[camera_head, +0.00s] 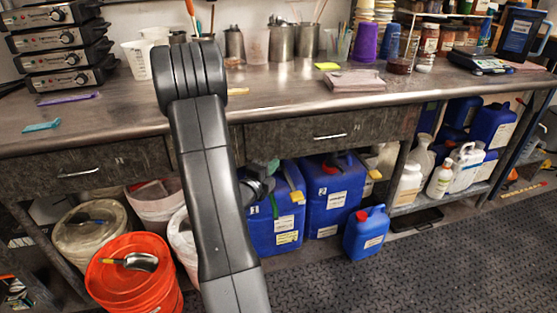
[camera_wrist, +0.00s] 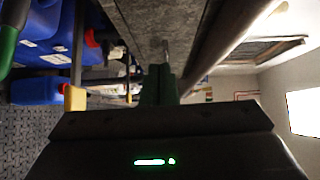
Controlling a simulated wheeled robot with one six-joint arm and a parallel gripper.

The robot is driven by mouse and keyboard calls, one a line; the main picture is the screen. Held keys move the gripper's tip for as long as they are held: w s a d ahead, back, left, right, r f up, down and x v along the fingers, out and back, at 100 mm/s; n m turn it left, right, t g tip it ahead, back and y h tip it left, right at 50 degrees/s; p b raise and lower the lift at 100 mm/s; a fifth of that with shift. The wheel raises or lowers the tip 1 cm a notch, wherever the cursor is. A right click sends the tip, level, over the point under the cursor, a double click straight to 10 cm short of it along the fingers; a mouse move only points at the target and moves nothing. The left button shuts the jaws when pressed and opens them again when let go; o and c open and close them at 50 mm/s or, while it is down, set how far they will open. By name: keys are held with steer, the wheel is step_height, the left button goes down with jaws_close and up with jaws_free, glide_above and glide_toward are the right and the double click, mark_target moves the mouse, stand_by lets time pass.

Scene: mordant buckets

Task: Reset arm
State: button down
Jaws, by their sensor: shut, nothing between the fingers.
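My arm rises through the middle of the head view and bends over at the top. The gripper appears clear of the blue jugs (camera_head: 335,195) under the bench; these also show at the left of the wrist view (camera_wrist: 38,91).
The metal bench (camera_head: 130,113) spans the view, with a drawer (camera_head: 325,133) near my gripper. An orange bucket (camera_head: 125,285) with a metal scoop (camera_head: 141,262) and pale tubs stand below left. A small blue jug (camera_head: 366,233) stands on the floor. The dark patterned floor (camera_head: 430,270) is clear at front right.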

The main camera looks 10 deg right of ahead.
steer(key=shift+s+a, duration=0.15)
steer(key=shift+s, duration=0.05)
